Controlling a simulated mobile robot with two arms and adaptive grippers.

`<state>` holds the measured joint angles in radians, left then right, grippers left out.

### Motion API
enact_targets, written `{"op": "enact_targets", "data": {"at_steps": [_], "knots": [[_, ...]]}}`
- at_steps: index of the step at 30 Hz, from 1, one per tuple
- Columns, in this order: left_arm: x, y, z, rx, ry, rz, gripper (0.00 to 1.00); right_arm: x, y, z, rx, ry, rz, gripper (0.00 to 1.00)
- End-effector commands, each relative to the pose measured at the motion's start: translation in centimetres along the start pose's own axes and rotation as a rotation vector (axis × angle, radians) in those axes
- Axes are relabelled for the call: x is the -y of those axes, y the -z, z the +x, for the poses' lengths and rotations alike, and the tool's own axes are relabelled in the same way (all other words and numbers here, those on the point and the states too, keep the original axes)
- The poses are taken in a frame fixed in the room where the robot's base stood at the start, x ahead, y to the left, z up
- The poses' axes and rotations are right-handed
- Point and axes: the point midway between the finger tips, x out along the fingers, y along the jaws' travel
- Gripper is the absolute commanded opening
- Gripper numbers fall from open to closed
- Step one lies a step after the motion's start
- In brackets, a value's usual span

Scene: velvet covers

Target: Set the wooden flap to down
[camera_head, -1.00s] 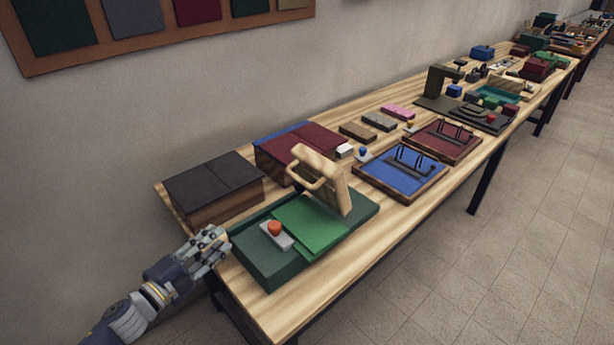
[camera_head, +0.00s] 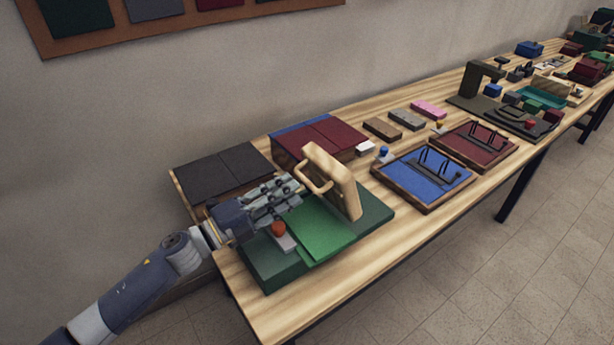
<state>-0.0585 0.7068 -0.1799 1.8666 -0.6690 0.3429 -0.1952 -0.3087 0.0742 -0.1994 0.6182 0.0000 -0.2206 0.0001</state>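The wooden flap (camera_head: 343,184) is a pale board standing raised, tilted slightly, on the green base (camera_head: 272,272) near the table's left end. A pale wooden handle (camera_head: 309,178) sticks out from its left face. A bright green panel (camera_head: 317,228) lies on the base in front of the flap. My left gripper (camera_head: 295,188) is over the back left of the base, with its fingers pointing at the handle and close to it. I cannot tell whether it touches the handle or how far its fingers are apart. My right gripper is not in view.
An orange-red knob (camera_head: 278,229) on a grey plate sits on the base beside my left gripper. A dark-topped box (camera_head: 225,168) and a dark red box (camera_head: 325,138) stand behind. A blue tray (camera_head: 420,178) lies to the right. The table's front strip is clear.

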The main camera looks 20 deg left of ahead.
Motion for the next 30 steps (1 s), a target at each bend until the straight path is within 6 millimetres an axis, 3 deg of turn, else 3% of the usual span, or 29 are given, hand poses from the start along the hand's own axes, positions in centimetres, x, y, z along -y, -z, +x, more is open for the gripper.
{"op": "enact_targets", "data": {"at_steps": [6,12,24,28,30], "knots": [[0.3,0.0,3.4,0.0,0.002,-0.001,0.3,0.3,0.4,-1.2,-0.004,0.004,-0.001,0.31],[0.1,0.0,5.3,0.001,0.001,-0.001,0.3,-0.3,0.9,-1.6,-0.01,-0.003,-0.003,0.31],[0.0,0.0,5.8,0.0,-0.001,-0.001,0.3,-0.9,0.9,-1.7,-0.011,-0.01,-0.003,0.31],[0.0,0.0,5.8,0.0,-0.001,-0.001,0.0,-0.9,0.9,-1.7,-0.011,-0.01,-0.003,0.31],[0.0,0.0,5.8,0.0,-0.001,-0.001,0.0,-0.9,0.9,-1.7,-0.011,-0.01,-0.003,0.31]]}}
